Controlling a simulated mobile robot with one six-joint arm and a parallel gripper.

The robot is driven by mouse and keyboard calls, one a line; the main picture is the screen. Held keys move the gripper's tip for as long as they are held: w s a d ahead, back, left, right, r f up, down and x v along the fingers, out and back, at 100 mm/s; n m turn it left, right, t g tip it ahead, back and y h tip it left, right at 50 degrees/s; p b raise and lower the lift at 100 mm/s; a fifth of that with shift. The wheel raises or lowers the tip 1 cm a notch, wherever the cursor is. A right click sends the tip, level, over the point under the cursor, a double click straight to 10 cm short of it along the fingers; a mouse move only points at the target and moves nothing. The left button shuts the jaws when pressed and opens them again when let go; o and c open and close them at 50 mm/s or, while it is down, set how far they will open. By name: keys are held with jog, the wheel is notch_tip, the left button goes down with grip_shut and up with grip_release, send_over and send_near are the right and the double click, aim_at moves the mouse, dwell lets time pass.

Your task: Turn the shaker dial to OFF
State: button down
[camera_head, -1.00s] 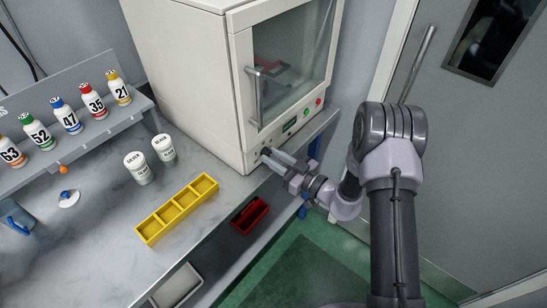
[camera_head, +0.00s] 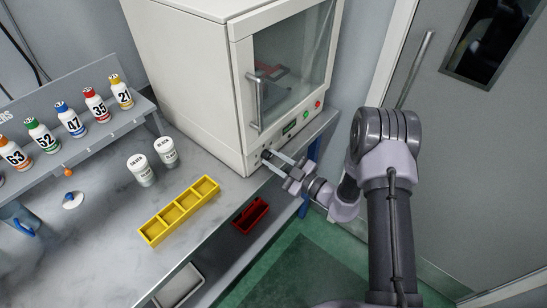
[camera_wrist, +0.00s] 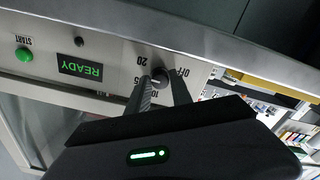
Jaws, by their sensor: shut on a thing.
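The shaker (camera_head: 240,80) is a white cabinet with a glass door at the bench's right end. Its dark dial (camera_wrist: 161,77) sits on the lower front panel, with upside-down marks OFF, 20 and 10 around it in the wrist view. My gripper (camera_head: 273,158) reaches the panel from the lower right. In the wrist view its two fingers (camera_wrist: 163,82) lie on either side of the dial, shut on it. The fingers partly cover the dial and a nearby mark. I cannot tell which mark the pointer faces.
A green START button (camera_wrist: 24,54) and a READY display (camera_wrist: 80,68) are on the same panel. A yellow tray (camera_head: 180,211), white jars (camera_head: 141,170) and a rack of numbered bottles (camera_head: 72,120) stand on the bench. A red bin (camera_head: 250,214) is below the bench front.

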jog(key=n, duration=0.5)
jog(key=shift+n, duration=0.3)
jog(key=n, duration=0.5)
jog(key=n+b, duration=0.1)
jog(key=n, duration=0.5)
jog(key=n+b, duration=0.1)
jog(key=n, duration=0.4)
jog(key=shift+b, duration=0.4)
jog(key=n+b, duration=0.2)
jog(key=n, duration=0.3)
jog(key=shift+n+b, duration=0.4)
jog(key=n+b, duration=0.4)
jog(key=n, duration=0.1)
jog(key=shift+f, duration=0.1)
jog(key=n+b, duration=0.3)
jog(key=n, duration=0.2)
jog(key=shift+s+b, duration=0.1)
jog(key=shift+b, duration=0.2)
jog(key=shift+r+n+b, duration=0.2)
jog(key=shift+n+b, duration=0.15)
jog(key=shift+n, duration=2.15)
